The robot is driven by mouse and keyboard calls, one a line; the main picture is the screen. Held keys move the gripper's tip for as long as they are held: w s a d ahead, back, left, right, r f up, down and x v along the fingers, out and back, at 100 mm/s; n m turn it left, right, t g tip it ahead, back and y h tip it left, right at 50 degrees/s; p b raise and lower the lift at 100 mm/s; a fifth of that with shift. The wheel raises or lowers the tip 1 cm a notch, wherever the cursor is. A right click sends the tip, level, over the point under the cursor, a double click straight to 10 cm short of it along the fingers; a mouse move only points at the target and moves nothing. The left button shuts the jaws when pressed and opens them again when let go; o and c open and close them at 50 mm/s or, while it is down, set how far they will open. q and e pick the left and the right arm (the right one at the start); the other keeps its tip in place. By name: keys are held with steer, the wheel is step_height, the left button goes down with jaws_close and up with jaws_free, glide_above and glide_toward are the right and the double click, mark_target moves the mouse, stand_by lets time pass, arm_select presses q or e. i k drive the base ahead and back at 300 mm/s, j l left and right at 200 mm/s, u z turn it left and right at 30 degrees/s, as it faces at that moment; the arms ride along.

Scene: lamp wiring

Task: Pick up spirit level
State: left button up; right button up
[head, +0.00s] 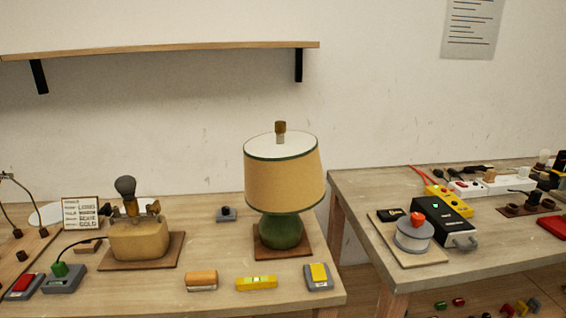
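A yellow bar that looks like the spirit level (256,283) lies flat near the front of the left table in the head view. It lies between an orange-brown block on a grey base (201,280) and a grey device with a yellow top (319,276). It appears apart from both. Neither of my grippers shows in the head view.
A lamp with a green base and tan shade (284,185) stands behind the level. A tan box-like fixture with a bulb (140,237) stands left. A gap separates the left table (225,250) from the right table (460,268), which holds several devices. A shelf (160,49) hangs above.

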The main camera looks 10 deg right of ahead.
mark_target(266, 282)
steer(key=i+l, duration=0.1)
steer(key=l, duration=0.15)
steer(key=i+l, duration=0.15)
steer(key=l+u, duration=0.2)
steer(key=u, duration=0.15)
steer(key=i+l+u, duration=0.1)
steer(key=u, duration=0.25)
steer(key=l+u, duration=0.35)
